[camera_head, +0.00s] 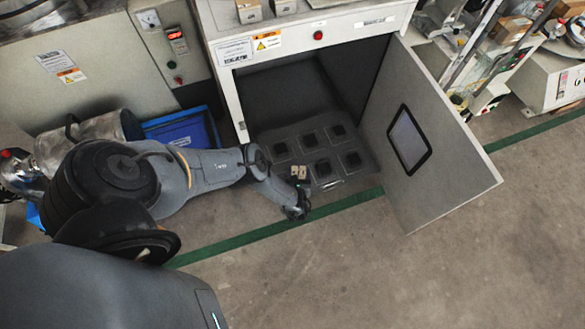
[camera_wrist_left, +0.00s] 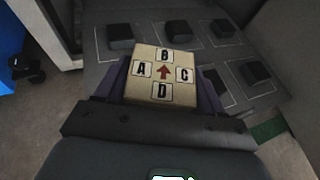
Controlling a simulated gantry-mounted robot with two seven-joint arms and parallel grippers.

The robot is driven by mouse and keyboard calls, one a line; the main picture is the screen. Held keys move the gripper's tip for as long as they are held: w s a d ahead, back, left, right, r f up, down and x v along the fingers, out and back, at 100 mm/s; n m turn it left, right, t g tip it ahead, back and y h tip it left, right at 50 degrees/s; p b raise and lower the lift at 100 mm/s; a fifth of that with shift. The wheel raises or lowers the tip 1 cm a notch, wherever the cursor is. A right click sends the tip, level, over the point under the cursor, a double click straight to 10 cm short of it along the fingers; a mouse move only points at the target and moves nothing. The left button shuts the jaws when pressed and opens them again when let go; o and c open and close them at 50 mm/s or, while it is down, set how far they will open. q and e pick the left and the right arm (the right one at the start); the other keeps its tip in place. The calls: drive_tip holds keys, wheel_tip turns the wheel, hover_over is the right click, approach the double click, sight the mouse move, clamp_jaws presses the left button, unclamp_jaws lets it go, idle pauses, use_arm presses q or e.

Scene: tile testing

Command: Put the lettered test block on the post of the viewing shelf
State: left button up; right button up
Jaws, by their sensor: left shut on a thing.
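The lettered test block (camera_head: 299,172) is a cream block with A, B, C, D and a red arrow on its top face, clear in the left wrist view (camera_wrist_left: 163,75). My left gripper (camera_head: 298,181) is shut on it, with a finger on either side (camera_wrist_left: 164,88). The letters read upright in the wrist view. The viewing shelf (camera_head: 334,150) is a dark grey plate at the cabinet's opening. It bears several black square posts, such as this one (camera_head: 352,160), each in a thin outline. The block is over the shelf's near left part and hides what is beneath. My right gripper is not in view.
The open cabinet door (camera_head: 440,150) with a dark window stands right of the shelf. The cabinet's white frame (camera_head: 228,95) bounds the opening at left. A blue crate (camera_head: 182,132) sits left of it. The floor in front, with a green line (camera_head: 250,237), is clear.

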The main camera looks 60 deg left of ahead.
sight(293, 172)
use_arm(q)
drive_tip(key=a+f, duration=0.1)
drive_tip(key=s+a+f+b, duration=0.1)
drive_tip(key=a, duration=0.1)
wheel_tip(293, 172, down, 4)
drive_tip(key=b, duration=0.4)
drive_tip(key=shift+f, duration=0.1)
drive_tip(key=shift+f, duration=0.1)
drive_tip(key=o, duration=1.3)
drive_tip(key=shift+o, duration=0.2)
